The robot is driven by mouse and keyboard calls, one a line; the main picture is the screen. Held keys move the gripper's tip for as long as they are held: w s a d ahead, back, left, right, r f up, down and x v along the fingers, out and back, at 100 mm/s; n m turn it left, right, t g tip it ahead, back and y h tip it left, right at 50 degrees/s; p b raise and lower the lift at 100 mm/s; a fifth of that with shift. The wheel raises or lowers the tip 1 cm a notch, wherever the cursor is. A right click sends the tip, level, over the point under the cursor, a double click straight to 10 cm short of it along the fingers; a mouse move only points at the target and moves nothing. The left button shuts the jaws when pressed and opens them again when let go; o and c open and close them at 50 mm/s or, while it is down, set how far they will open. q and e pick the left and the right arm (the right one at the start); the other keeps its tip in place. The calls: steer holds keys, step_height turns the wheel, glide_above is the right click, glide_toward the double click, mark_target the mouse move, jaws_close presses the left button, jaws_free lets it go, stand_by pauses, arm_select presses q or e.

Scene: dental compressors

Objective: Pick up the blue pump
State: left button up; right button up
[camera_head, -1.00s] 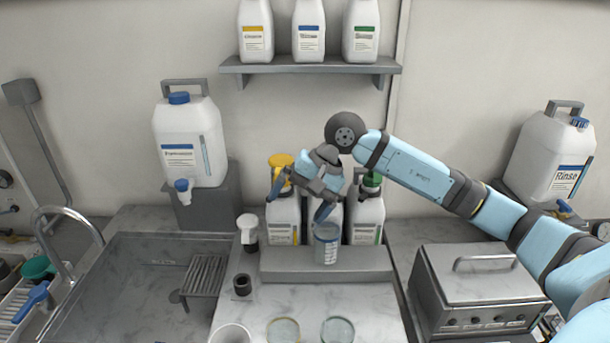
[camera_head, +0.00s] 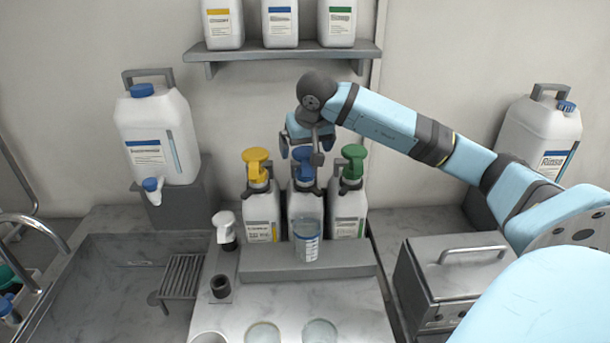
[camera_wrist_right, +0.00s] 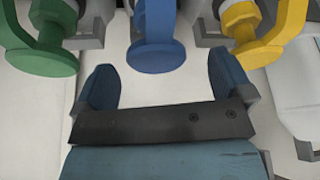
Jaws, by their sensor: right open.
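The blue pump (camera_head: 303,169) sits on the middle white bottle of three in the rack below the shelf. My right gripper (camera_head: 300,151) is open and empty, just above and in front of it in the head view, and partly covers it. In the right wrist view the blue pump (camera_wrist_right: 157,56) lies just beyond the open fingers (camera_wrist_right: 164,82), between them sideways, with none of it visibly held. My left gripper is not in view.
A yellow pump (camera_head: 257,164) and a green pump (camera_head: 353,160) stand close on either side. A clear labelled beaker (camera_head: 307,242) stands before the middle bottle. The shelf (camera_head: 290,53) with bottles is above. A sink (camera_head: 100,285) is left, a metal box (camera_head: 455,275) right.

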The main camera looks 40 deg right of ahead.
mark_target(306, 152)
steer(key=x, duration=0.1)
steer(key=p+x, duration=0.1)
steer(key=x, duration=0.2)
steer(key=shift+d+f, duration=0.25)
steer(key=shift+d, duration=0.1)
steer(key=shift+w+d+f, duration=0.1)
steer(key=shift+w+f, duration=0.15)
steer(key=shift+f, duration=0.1)
steer(key=shift+c, duration=0.5)
steer(key=c, duration=1.2)
steer(key=shift+r, duration=0.15)
